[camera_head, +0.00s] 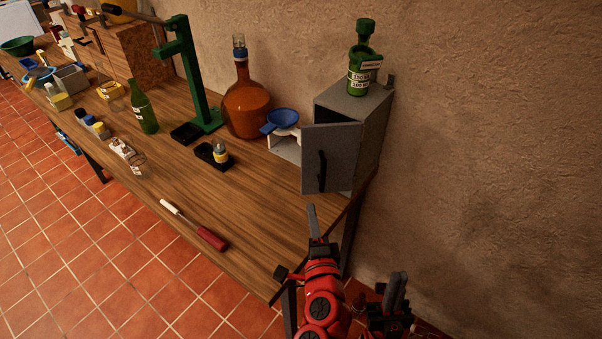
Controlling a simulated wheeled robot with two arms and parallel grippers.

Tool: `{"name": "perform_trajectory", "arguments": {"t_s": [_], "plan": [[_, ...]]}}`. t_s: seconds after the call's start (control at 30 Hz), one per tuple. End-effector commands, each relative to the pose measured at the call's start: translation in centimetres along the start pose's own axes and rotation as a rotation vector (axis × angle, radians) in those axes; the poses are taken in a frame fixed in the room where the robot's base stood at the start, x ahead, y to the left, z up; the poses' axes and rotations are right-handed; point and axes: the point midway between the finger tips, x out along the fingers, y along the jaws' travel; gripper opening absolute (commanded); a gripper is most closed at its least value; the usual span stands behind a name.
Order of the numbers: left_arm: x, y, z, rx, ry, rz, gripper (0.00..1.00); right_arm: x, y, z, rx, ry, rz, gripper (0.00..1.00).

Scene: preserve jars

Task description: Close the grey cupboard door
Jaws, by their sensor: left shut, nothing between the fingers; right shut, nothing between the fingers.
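The small grey cupboard (374,127) stands at the right end of the wooden table, near the wall. Its grey door (343,160) stands open, swung out from the front, and a dark gap shows above its top edge. The door's black handle (321,171) is near its left edge. My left gripper (312,210) is shut and empty, just below the door in the picture and apart from the handle. My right gripper (398,286) is shut and empty, low at the right, beyond the table's end. The door hides most of the cupboard's inside.
A green jar (358,82) stands on the cupboard. A blue funnel (281,121) on a white stand and an orange-brown flask (246,105) are left of it. A red-handled tool (211,238) lies near the table's front edge. The tabletop before the door is clear.

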Motion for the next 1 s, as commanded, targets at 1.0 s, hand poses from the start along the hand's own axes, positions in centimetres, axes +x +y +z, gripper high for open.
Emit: {"name": "perform_trajectory", "arguments": {"t_s": [1.0], "plan": [[13.8,0.1,0.2,0.002,-0.006,0.004,0.0,5.6,0.3,-1.0,0.0,0.0,-0.001,0.0]]}}
